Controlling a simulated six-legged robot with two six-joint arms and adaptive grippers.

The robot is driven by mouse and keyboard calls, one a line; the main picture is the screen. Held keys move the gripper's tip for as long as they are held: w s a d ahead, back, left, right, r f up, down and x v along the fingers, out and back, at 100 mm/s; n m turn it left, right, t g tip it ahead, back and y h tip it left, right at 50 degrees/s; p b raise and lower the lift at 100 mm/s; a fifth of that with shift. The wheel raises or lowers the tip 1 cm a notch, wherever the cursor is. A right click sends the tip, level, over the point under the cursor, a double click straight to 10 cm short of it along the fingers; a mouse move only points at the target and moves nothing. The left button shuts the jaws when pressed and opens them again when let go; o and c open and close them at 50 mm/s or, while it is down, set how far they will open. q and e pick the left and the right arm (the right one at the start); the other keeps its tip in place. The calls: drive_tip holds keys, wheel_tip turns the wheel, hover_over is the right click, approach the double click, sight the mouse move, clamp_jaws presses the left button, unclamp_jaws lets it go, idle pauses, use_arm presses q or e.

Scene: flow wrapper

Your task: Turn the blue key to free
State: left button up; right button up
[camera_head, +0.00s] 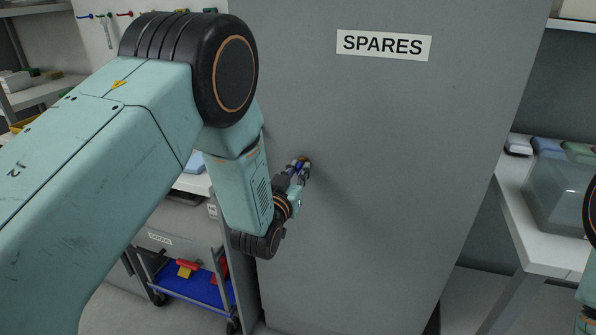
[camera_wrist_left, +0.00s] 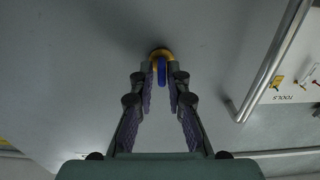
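The blue key (camera_wrist_left: 162,72) sits in a round yellow-brass lock collar (camera_wrist_left: 160,53) on a grey cabinet door (camera_head: 400,150) labelled SPARES. My left gripper (camera_wrist_left: 161,76) reaches the door, with one fingertip on each side of the key. The fingers are drawn fairly close, but narrow gaps seem to show between them and the key. In the head view the left gripper (camera_head: 298,172) partly covers the key (camera_head: 297,165). Any marks around the lock are too small or hidden to read. My right gripper is out of view.
A straight metal handle (camera_wrist_left: 270,65) stands out from the door near the lock in the wrist view. A trolley with a blue tray (camera_head: 195,288) stands at lower left. A white table (camera_head: 535,245) with a clear bin (camera_head: 555,190) is at right.

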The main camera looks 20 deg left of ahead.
use_arm(q)
drive_tip(key=shift+a, duration=0.15)
clamp_jaws()
drive_tip(key=m, duration=0.4)
drive_tip(key=shift+m, duration=0.3)
drive_tip(key=m, duration=0.4)
drive_tip(key=shift+p, duration=0.3)
drive_tip(key=m, duration=0.5)
drive_tip(key=shift+d, duration=0.2)
drive_tip(key=shift+f+m, duration=0.15)
drive_tip(key=shift+m, duration=2.05)
